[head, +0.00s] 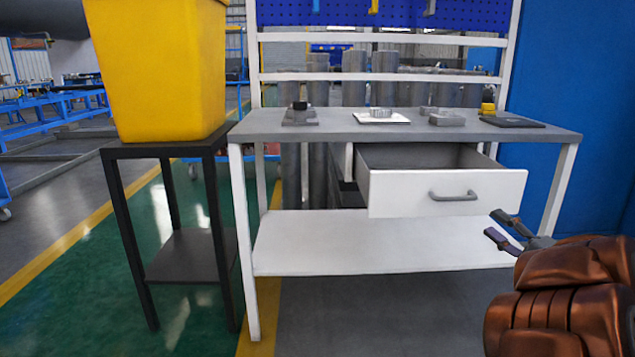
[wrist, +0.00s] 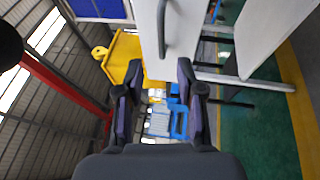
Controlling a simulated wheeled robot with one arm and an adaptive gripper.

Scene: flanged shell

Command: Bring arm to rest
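My gripper (head: 506,228) is at the right of the head view, in front of the workbench's right side and lower than the drawer handle. Its two fingers are spread apart with nothing between them. In the wrist view the open fingers (wrist: 159,100) also show, with a clear gap between them. My brown arm fills the lower right corner of the head view. The white drawer (head: 400,188) under the bench top is pulled open, and its inside looks empty where I can see it. Its grey handle (head: 453,196) is apart from my gripper.
A white lower shelf (head: 370,243) is bare. A yellow bin (head: 160,70) stands on a black stand (head: 190,258) at left.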

